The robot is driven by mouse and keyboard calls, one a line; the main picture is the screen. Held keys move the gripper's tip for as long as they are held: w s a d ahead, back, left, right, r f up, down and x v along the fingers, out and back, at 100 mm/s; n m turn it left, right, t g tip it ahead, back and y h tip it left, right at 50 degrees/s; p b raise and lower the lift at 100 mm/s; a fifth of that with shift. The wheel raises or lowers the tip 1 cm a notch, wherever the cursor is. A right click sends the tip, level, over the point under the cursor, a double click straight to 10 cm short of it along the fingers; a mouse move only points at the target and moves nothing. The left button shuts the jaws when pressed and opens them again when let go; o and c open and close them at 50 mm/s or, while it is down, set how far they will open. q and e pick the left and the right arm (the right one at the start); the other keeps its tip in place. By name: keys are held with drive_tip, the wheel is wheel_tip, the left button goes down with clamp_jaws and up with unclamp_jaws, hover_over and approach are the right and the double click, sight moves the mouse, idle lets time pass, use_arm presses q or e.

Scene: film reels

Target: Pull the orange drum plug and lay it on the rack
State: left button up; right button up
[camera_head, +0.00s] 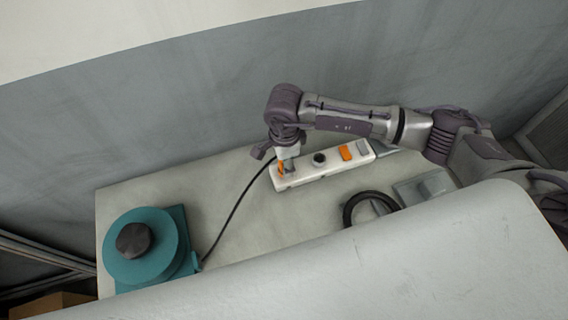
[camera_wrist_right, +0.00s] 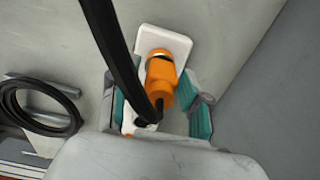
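The orange drum plug (camera_wrist_right: 160,78) with its black cable stands at the left end of the white power strip (camera_head: 310,173). A little of the plug (camera_head: 281,168) shows in the head view beneath my right gripper (camera_head: 286,162). In the wrist view, the teal-padded fingers of my right gripper (camera_wrist_right: 160,112) are spread on either side of the plug, with gaps visible. The plug's lower end is partly hidden by its cable. The black cable runs to the teal drum (camera_head: 147,250) on the left. I cannot clearly identify the rack. My left gripper is not in view.
The strip also carries a dark round piece (camera_head: 319,159), an orange piece (camera_head: 346,152) and a grey piece (camera_head: 363,147). A black coil (camera_head: 370,204) lies near a grey flat object (camera_head: 425,187) on the right. Bare tabletop (camera_head: 255,225) lies between drum and coil. A wall rises behind.

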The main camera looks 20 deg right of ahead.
clamp_jaws()
drive_tip(key=shift+r+p, duration=1.45)
drive_tip(key=shift+r, duration=1.55)
drive_tip(key=shift+r+p, duration=0.4)
drive_tip(key=shift+r, duration=0.55)
